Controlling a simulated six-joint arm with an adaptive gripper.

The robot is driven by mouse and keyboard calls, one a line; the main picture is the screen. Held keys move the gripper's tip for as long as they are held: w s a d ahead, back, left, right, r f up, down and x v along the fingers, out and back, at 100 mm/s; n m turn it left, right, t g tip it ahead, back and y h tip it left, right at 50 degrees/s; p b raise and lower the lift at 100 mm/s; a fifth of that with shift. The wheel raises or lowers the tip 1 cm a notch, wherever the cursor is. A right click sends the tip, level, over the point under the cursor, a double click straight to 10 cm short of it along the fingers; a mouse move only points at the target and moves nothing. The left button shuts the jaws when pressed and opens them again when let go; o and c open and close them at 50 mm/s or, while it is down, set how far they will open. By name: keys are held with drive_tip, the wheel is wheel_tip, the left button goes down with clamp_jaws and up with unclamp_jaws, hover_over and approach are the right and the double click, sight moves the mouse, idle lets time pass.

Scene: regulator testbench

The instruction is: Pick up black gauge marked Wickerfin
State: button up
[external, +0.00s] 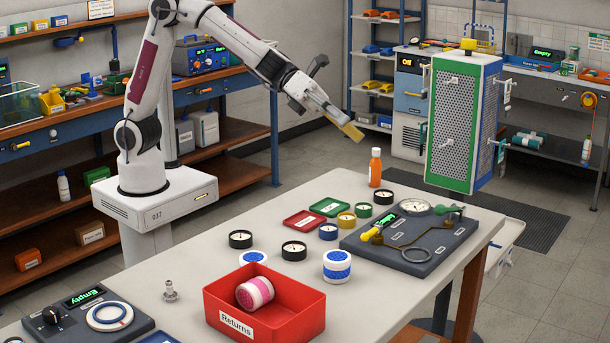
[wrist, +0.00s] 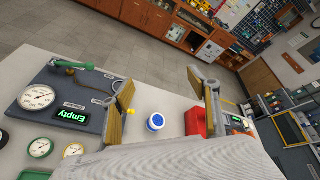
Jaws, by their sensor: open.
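Several small round gauges lie on the white table in the external view. Three have black rims: one on the left (external: 240,239), one nearer the middle (external: 294,250), and one at the back (external: 383,196). Their markings are too small to read, so I cannot tell which is Wickerfin. Others have blue (external: 328,231), yellow (external: 346,220) and green (external: 363,210) rims. My gripper (external: 353,131) is high above the back of the table, apart from all gauges. In the wrist view my gripper (wrist: 167,100) is open and empty; no black gauge is clear there.
A red Returns bin (external: 265,327) holds a pink-and-white roll-like item (external: 254,293). Blue-and-white containers (external: 337,266) stand behind it. A dark test panel (external: 445,241) is at the right, near an orange bottle (external: 375,168). Red (external: 304,221) and green (external: 330,206) trays lie near the gauges.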

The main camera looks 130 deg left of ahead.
wheel_tip(320, 180, down, 7)
drive_tip(key=w+d+m+g+h, duration=0.1)
drive_tip(key=w+m+h, duration=0.1)
drive_tip(key=m+h, duration=0.3)
drive_tip(key=m+g+h, duration=0.6)
drive_tip(key=m+g, duration=0.3)
drive_tip(key=m, duration=0.7)
approach(295, 246)
drive_tip(key=shift+x, duration=1.15)
drive_tip(key=shift+s, duration=0.1)
drive_tip(key=shift+d, duration=0.2)
drive_tip(key=shift+x, duration=1.15)
drive_tip(key=shift+f, duration=0.1)
